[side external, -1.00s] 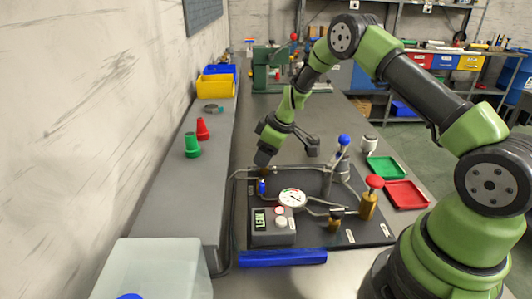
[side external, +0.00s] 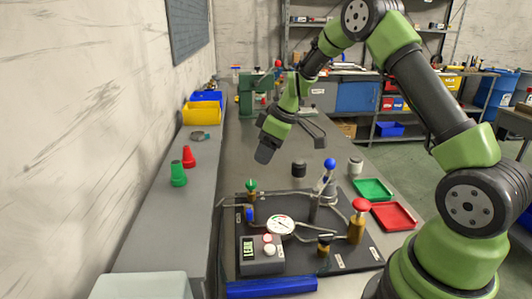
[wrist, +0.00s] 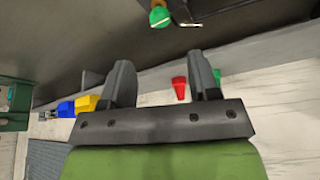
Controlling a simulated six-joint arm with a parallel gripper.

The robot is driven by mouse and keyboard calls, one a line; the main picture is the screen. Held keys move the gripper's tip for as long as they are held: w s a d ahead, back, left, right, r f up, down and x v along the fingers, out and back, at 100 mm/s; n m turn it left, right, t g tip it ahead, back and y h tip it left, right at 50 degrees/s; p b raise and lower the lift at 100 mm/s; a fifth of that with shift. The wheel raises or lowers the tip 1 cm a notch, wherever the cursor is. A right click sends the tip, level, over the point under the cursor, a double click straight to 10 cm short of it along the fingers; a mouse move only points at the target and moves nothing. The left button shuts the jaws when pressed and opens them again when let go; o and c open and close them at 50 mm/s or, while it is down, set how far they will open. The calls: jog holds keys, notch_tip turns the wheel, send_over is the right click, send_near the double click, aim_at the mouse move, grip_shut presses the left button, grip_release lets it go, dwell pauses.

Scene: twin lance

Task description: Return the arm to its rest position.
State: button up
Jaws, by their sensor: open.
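My gripper (side external: 264,156) is raised above the far left part of the dark test panel (side external: 290,258), pointing down and tilted. In the wrist view my gripper (wrist: 160,65) has its two fingers spread, with nothing between them. The green-topped fitting (side external: 251,184) stands on the panel below my gripper, clear of it; its green top (wrist: 160,16) shows at the upper edge of the wrist view. The panel also carries a round gauge (side external: 281,225), a blue-knobbed valve (side external: 329,164), a red-knobbed brass valve (side external: 360,205) and a grey box with a display (side external: 262,254).
A green cone (side external: 178,174) and a red cone (side external: 188,157) stand on the left ledge, with a yellow bin (side external: 201,113) behind. A green tray (side external: 373,190) and a red tray (side external: 394,216) lie right of the panel. A dark cylinder (side external: 299,168) stands behind it. Space around my gripper is clear.

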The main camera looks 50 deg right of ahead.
jog(key=s+a+r+m+t, duration=0.1)
jog(key=s+a+r+m, duration=0.1)
jog(key=s+a+r, duration=0.35)
jog(key=s+a+r+m+t, duration=0.1)
jog(key=s+a+r, duration=0.2)
jog(key=r, duration=0.5)
jog(key=s+a+r+m, duration=0.1)
jog(key=s+a+m, duration=0.1)
jog(key=s, duration=0.6)
jog(key=s+a+r+m+t, duration=0.1)
jog(key=s+a+r+m, duration=0.1)
jog(key=s, duration=0.6)
jog(key=shift+a+r+m, duration=0.15)
jog(key=shift+a+m, duration=0.25)
jog(key=shift+m, duration=0.4)
